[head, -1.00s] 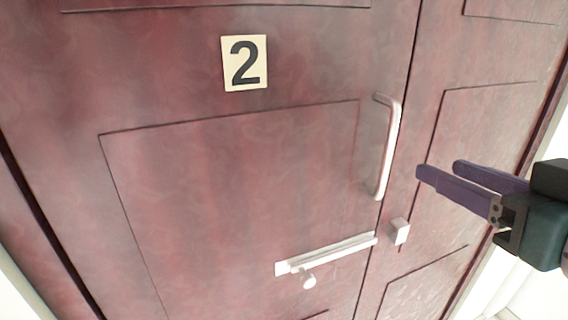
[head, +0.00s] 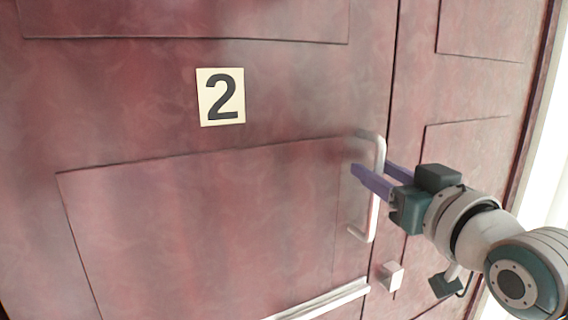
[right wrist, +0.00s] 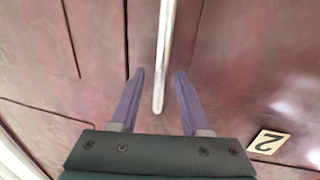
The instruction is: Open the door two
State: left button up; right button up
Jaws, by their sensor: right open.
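The dark red door (head: 200,220) bears a cream plate with a black number 2 (head: 220,97). Its pale vertical pull handle (head: 378,205) is near the door's right edge. My right gripper (head: 370,167) is open at the handle, with its purple fingers on either side of it in the head view. In the right wrist view the handle (right wrist: 165,50) runs down between the two open fingertips (right wrist: 160,74); I cannot tell whether either touches it. The door looks shut against the neighbouring panel (head: 465,90). My left gripper is not in view.
A pale sliding bolt (head: 325,299) lies across the door below the handle. Its bar ends just short of a small block (head: 392,276) on the right panel. A bright pale wall (head: 550,160) shows beyond the frame at right.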

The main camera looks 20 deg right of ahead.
jog(key=shift+w, duration=0.2)
grip_shut()
dwell(0.3)
dwell(1.1)
